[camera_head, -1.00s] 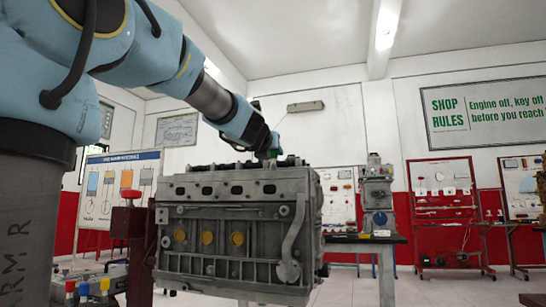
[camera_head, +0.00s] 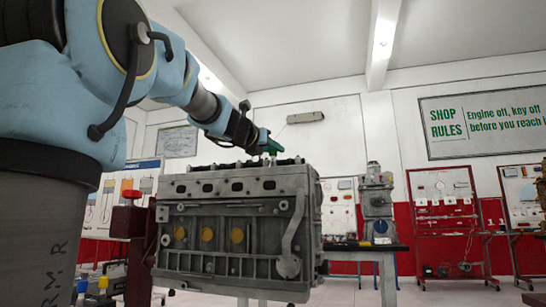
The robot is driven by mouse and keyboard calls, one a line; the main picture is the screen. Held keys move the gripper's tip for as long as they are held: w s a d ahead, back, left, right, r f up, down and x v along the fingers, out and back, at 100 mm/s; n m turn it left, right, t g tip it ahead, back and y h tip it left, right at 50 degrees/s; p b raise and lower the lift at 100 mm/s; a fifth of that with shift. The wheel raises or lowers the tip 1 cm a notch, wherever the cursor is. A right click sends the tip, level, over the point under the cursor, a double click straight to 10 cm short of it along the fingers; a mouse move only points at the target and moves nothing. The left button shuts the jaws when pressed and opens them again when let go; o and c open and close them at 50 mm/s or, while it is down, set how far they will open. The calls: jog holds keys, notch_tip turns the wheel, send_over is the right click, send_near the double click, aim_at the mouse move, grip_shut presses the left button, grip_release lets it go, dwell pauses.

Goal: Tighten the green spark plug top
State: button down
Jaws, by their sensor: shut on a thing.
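The green spark plug top (camera_head: 273,146) shows at the tip of my gripper (camera_head: 268,148), above the top face of the grey engine block (camera_head: 235,188). My gripper is shut on the green top. The fingers are small and dark here, so their exact hold is hard to see. Dark low parts stand along the block's top face below. I cannot tell whether the green top touches anything beneath it.
The engine block hangs on a red stand (camera_head: 133,222) at its left. A bench with a grey machine (camera_head: 377,200) stands behind on the right. Red display boards (camera_head: 443,205) line the back wall.

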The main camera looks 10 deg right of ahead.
jog(key=m+g+h, duration=0.1)
jog(key=m+g+h+b, duration=0.1)
jog(key=shift+w+a+f+g+h, duration=0.15)
jog(key=shift+g+h, duration=0.15)
jog(key=shift+g, duration=0.1)
jog(key=m+g+h, duration=0.1)
jog(key=g, duration=0.1)
jog(key=m+g+h+p, duration=0.1)
jog(key=m+g, duration=0.1)
jog(key=m+g+h, duration=0.1)
jog(key=g, duration=0.1)
jog(key=shift+r+m, duration=0.25)
jog(key=shift+m, duration=0.15)
jog(key=m+g+p, duration=0.2)
jog(key=g, duration=0.1)
jog(key=m+g+p, duration=0.2)
jog(key=g, duration=0.2)
jog(key=shift+r+m+h+p, duration=0.1)
jog(key=shift+m+h+p, duration=0.2)
jog(key=shift+m+g+y+p, duration=0.7)
jog(key=shift+m+g+p, duration=1)
jog(key=shift+g, duration=1)
jog(key=shift+f, duration=0.2)
jog(key=c, duration=0.6)
grip_release()
